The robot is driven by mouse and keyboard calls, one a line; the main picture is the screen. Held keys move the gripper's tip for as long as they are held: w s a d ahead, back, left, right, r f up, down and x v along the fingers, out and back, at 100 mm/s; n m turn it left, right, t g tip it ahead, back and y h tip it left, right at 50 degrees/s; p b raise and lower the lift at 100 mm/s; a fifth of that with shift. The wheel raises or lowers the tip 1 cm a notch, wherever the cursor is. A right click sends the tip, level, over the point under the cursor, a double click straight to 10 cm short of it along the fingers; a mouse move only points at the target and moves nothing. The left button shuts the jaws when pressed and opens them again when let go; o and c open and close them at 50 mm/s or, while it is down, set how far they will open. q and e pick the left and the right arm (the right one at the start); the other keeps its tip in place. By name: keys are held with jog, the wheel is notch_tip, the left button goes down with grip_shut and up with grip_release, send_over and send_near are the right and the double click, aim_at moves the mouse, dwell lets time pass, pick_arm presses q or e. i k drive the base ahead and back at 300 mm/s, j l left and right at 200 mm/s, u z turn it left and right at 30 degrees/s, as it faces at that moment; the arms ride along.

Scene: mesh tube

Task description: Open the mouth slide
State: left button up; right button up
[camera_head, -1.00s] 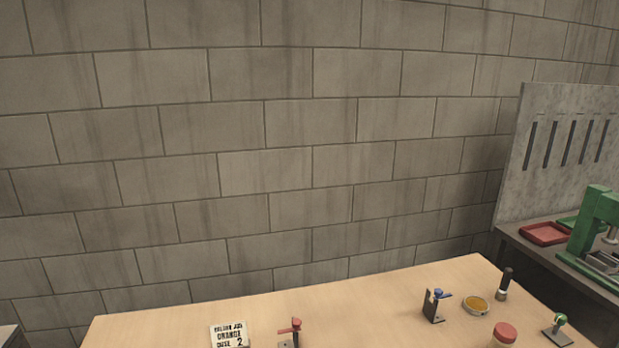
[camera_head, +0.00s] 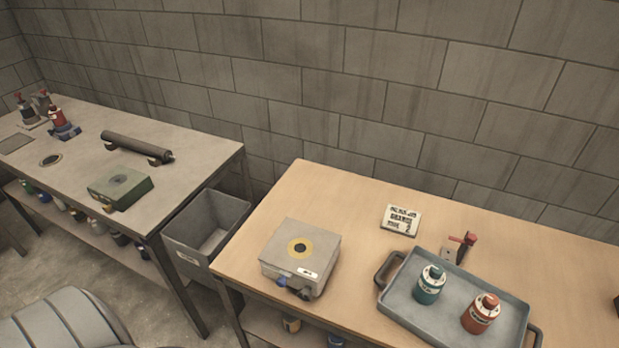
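No part in view can be clearly told as the mouth slide. A square grey box (camera_head: 321,243) with a yellow ring around a dark centre hole sits on the wooden table. A blue knob (camera_head: 283,280) and dark fittings are on its front side. A dark tube (camera_head: 132,146) lies on the grey table at the left, with an end fitting at its right end. A green box (camera_head: 120,189) with a round dark spot on top stands near that table's front edge. Neither of my grippers is in view.
A grey tray (camera_head: 455,284) holds a teal bottle (camera_head: 428,289) and an orange-red bottle (camera_head: 481,317). A grey bin (camera_head: 205,229) stands between the tables.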

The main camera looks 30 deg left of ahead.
aim_at(281, 282)
jog(key=u, duration=1.05)
